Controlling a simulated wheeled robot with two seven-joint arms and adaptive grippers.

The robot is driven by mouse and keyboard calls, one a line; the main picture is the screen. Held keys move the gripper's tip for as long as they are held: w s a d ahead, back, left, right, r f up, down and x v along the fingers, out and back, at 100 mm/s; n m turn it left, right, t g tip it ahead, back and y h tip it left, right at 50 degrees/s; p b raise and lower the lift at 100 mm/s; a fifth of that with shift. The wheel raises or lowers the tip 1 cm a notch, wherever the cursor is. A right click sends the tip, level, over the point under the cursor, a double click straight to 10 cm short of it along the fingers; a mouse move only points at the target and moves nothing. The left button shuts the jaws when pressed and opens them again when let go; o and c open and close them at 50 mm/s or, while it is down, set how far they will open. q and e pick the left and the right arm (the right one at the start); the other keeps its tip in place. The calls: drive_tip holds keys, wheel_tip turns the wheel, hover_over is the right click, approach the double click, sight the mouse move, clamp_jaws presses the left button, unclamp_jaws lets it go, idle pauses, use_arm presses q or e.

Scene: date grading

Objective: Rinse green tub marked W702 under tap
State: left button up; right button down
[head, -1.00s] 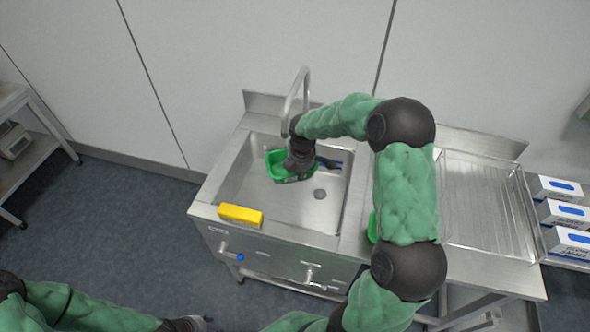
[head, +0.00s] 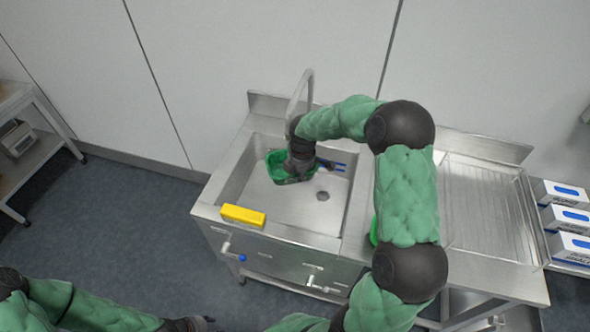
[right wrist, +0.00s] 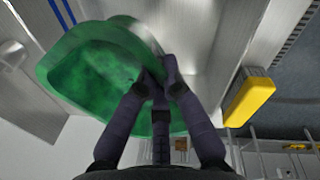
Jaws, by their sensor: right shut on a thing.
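The green tub (head: 272,160) is in the sink basin (head: 290,207), below the curved tap (head: 300,86). My right gripper (head: 298,168) is shut on the tub's wall; the right wrist view shows the fingers (right wrist: 158,80) closed on the rim of the tub (right wrist: 70,72). The tub's inside looks dark and blotchy in the right wrist view. Its marking cannot be read, and my gripper hides part of it. My left gripper (head: 190,323) is at the bottom edge of the head view, far from the sink; its jaws are not clear.
A yellow block (head: 243,215) lies on the sink's front edge. Blue-handled things (head: 333,165) lie in the basin's right part. Another green thing (head: 373,232) is mostly hidden behind my right arm. A ribbed drainboard (head: 487,205) is to the right, with white boxes (head: 565,217) beyond it.

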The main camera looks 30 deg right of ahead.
drive_tip(key=s+a+b, duration=0.2)
drive_tip(key=s+a, duration=0.7)
drive_tip(key=a, duration=0.1)
drive_tip(key=shift+a, duration=0.35)
idle(0.6)
